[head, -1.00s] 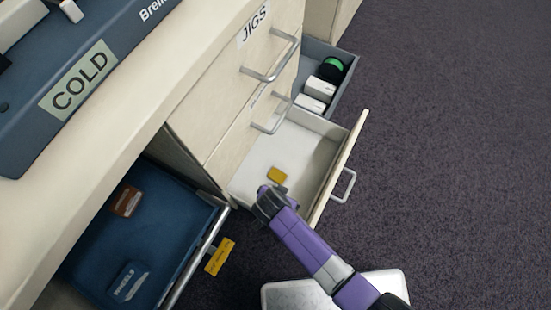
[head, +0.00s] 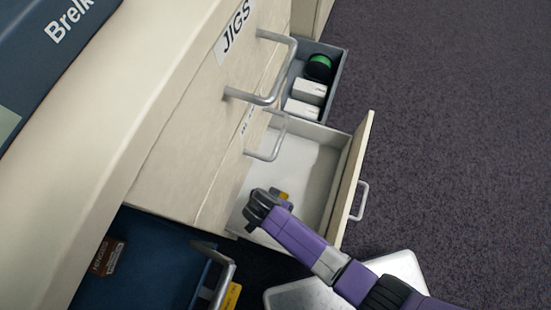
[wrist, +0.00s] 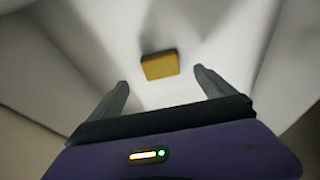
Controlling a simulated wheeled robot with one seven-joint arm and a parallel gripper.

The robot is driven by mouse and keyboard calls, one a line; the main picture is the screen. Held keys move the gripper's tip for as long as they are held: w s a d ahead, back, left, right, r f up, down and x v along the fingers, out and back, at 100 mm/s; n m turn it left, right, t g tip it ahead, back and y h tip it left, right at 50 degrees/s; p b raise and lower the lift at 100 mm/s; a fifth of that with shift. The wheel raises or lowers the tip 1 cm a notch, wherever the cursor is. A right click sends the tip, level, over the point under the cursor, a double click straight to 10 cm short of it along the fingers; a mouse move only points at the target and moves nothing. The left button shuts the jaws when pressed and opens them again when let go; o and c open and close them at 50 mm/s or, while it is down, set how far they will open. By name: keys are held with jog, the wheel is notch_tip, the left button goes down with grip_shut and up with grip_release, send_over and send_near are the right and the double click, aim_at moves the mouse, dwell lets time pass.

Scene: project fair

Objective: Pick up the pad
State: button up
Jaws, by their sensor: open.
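The pad is a small yellow-orange block. In the wrist view the pad (wrist: 160,65) lies on the white drawer floor, ahead of and between my two fingertips, not touching them. In the head view the pad (head: 283,195) is mostly hidden behind my gripper (head: 262,207), inside the open cream drawer (head: 314,170). My gripper also shows in the wrist view (wrist: 162,85), open and empty, with its fingers wide apart on either side of the pad.
A grey drawer (head: 329,97) behind holds white boxes (head: 305,95) and a green-topped black round item (head: 319,67). A blue drawer (head: 150,270) at lower left holds a brown block (head: 107,257). Drawer handles (head: 275,85) jut out above. Dark carpet lies clear at right.

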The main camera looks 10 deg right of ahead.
jog(key=shift+w+b+x, duration=0.1)
jog(key=shift+b+x, duration=1.1)
jog(key=shift+x, duration=0.7)
jog(key=shift+w+b+x, duration=0.15)
jog(key=shift+b+x, duration=1.05)
jog(key=shift+x, duration=0.75)
jog(key=shift+d+r, duration=0.1)
jog(key=shift+r, duration=0.05)
jog(key=shift+c, duration=0.4)
jog(key=c, duration=1.3)
notch_tip(320, 180, up, 10)
jog(key=p, duration=0.6)
jog(key=shift+c, duration=0.2)
